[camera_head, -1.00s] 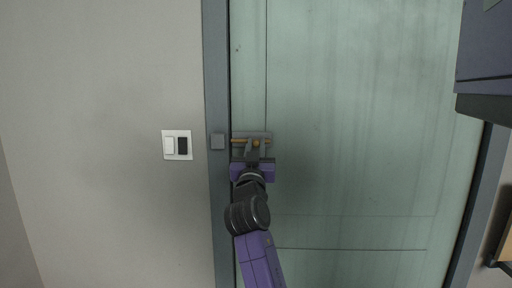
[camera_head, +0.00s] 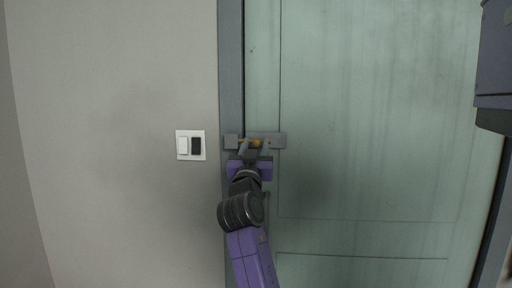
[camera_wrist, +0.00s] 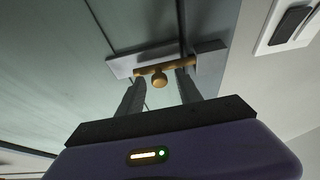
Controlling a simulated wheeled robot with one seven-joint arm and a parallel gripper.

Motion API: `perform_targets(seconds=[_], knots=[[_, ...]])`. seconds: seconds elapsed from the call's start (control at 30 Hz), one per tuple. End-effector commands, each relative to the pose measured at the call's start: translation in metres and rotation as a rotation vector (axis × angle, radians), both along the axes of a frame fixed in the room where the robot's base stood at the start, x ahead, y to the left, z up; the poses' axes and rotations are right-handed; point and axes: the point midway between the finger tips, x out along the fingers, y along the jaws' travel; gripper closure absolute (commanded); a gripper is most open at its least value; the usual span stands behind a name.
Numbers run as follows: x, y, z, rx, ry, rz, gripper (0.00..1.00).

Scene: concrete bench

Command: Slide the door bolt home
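The door bolt is a brass bar with a round knob (camera_wrist: 159,80) on a grey plate (camera_head: 279,140) fixed to the pale green door (camera_head: 360,120). A grey keeper block (camera_head: 231,141) sits on the door frame to the left; in the wrist view the keeper (camera_wrist: 211,52) is on the right. The bar's end reaches the keeper's edge; I cannot tell how far it enters. My gripper (camera_head: 255,147) is at the bolt. In the wrist view its open fingers (camera_wrist: 160,82) stand either side of the knob, with gaps visible. In the head view the gripper partly hides the bar.
A light switch plate (camera_head: 190,145) is on the grey wall left of the door frame (camera_head: 231,60). A dark purple body (camera_head: 495,60) fills the upper right of the head view. The door around the bolt is otherwise flat and clear.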

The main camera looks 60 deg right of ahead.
Motion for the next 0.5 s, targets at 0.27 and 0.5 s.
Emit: perform_targets(seconds=[0.27,0.5], knots=[[-0.002,0.005,-0.003,-0.001,-0.001,0.001,0.58],[-0.014,0.036,-0.019,-0.001,0.000,0.003,0.58]])
